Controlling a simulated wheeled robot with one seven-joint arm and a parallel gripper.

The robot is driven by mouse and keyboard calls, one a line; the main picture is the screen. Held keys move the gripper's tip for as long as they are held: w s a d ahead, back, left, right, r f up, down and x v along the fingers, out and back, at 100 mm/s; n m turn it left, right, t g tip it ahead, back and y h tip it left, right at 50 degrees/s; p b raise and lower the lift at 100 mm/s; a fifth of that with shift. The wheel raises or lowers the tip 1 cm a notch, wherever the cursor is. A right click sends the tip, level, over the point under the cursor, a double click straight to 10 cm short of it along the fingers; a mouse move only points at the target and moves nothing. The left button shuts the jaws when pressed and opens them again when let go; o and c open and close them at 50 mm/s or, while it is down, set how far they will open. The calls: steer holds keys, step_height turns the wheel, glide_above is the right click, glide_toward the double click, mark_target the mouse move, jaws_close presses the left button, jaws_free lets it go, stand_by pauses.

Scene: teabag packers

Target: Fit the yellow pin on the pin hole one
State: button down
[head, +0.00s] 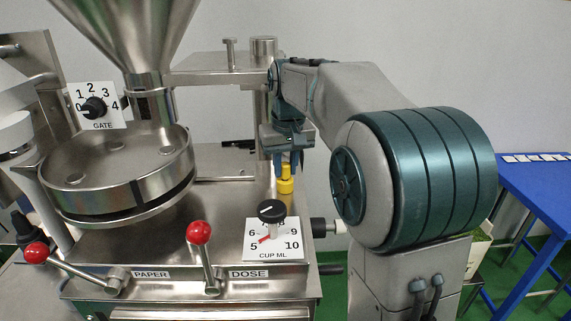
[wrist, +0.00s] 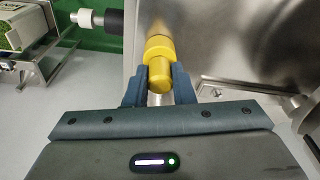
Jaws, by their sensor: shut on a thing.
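The yellow pin (head: 286,184) is upright at the right rear part of the machine's steel top, just behind the cup dial. My gripper (head: 287,158) points down over it, with its fingers shut around the pin's upper part. In the wrist view the pin (wrist: 160,73) stands between my two fingers (wrist: 159,88), and its wider part shows beyond the fingertips. The pin's lower end meets or nearly meets the steel surface; I cannot tell whether it is in a hole. No pin hole or hole label is visible.
The cup dial (head: 270,211) stands in front of the pin. Red-knobbed levers (head: 199,233) are further front. The round steel pan (head: 117,178) and hopper are at left. A steel post (head: 262,110) rises behind my gripper. A blue table (head: 540,195) is at far right.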

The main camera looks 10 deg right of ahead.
steer(key=shift+f, duration=0.4)
steer(key=c, duration=1.1)
jaws_free()
steer(key=shift+c, duration=0.2)
step_height(320, 180, up, 14)
steer(key=s, duration=0.2)
steer(key=shift+f+p, duration=0.2)
steer(key=shift+p, duration=0.25)
steer(key=shift+s+d, duration=0.15)
